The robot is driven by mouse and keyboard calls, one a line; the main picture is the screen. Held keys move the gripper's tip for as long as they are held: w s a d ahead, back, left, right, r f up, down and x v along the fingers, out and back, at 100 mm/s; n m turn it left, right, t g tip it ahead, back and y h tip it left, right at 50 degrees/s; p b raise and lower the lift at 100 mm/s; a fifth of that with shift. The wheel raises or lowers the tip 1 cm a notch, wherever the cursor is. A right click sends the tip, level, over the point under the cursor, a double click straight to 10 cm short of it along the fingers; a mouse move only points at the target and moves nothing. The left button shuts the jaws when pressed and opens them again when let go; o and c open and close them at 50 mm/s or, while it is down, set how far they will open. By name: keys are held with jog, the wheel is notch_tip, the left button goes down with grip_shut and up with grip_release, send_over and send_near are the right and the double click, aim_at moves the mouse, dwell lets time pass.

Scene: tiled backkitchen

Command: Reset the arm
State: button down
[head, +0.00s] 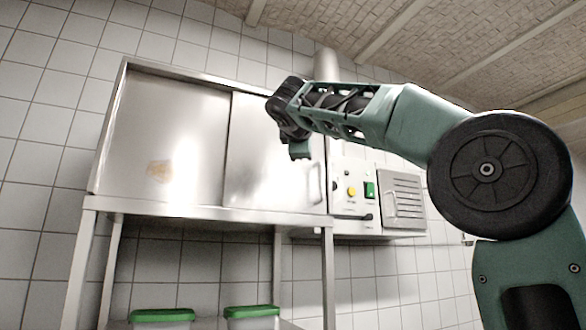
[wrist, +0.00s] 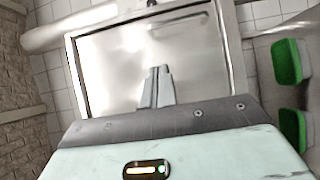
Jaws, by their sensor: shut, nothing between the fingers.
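My arm (head: 415,120) reaches in from the right in the head view, raised and bent. Its end with my gripper (head: 299,152) is in front of a steel cabinet (head: 165,140) with sliding doors. In the wrist view my gripper (wrist: 157,72) shows two grey fingers side by side, shut with nothing between them. The cabinet door (wrist: 110,75) fills the view behind the fingers. The gap between fingers and cabinet is hard to judge.
A white control box (head: 355,195) with a yellow button and a green switch is on the right of the cabinet. Containers with green lids (head: 162,315) stand on a lower shelf. A tiled wall (head: 45,130) is behind. A vertical pipe (head: 326,65) rises above the cabinet.

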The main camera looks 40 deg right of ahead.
jog(key=shift+s+a, duration=0.15)
jog(key=w+a+f+n+y, duration=0.1)
jog(key=w+a+f+y, duration=0.25)
jog(key=a+f, duration=0.5)
jog(key=w+a+f+n+y, duration=0.25)
jog(key=a+f+y, duration=0.2)
jog(key=f, duration=0.65)
jog(key=s+a+f+g+y+b, duration=0.1)
jog(key=a+f+y, duration=0.1)
jog(key=a+f, duration=0.45)
jog(key=s+a+f+g+y, duration=0.15)
jog(key=a+f, duration=0.25)
jog(key=f, duration=0.5)
jog(key=s+a+f+g+y, duration=0.1)
jog(key=s+a+f+g, duration=0.1)
jog(key=s+a+f, duration=0.3)
jog(key=s+a+f+m+g+y, duration=0.1)
jog(key=s+f, duration=0.2)
jog(key=f, duration=0.4)
jog(key=s+a+f+g, duration=0.2)
jog(key=s+a+f, duration=0.15)
jog(key=f, duration=0.25)
jog(key=s+f+m+g+b, duration=0.1)
jog(key=s+f+m+g, duration=0.2)
jog(key=s+f, duration=1.1)
jog(key=s+g, duration=0.1)
jog(key=s, duration=0.3)
jog(key=shift+d+y, duration=0.2)
jog(key=shift+y, duration=0.15)
